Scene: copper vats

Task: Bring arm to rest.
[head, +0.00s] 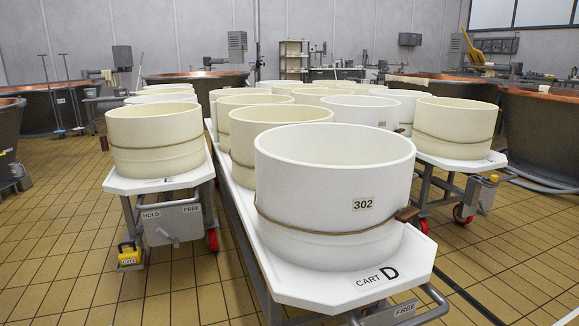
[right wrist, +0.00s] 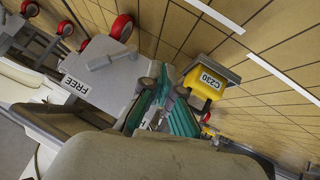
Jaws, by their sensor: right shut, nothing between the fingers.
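Neither of my grippers shows in the head view. In the right wrist view, my right gripper (right wrist: 164,108) has teal finger pads and is shut with nothing between them. It is close to the grey metal panel (right wrist: 103,75) marked FREE and left of a yellow block (right wrist: 206,80) labelled C230; I cannot tell whether it touches either. A large tan surface (right wrist: 160,158) fills the bottom of that view and hides what lies behind it. My left gripper is not in view.
In the head view, a white tub (head: 330,190) labelled 302 stands on Cart D (head: 300,287), close in front. A left cart (head: 125,184) and a right cart (head: 465,163) hold cream tubs. Copper vats (head: 195,83) stand behind. Tiled floor (head: 60,240) is clear at front left.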

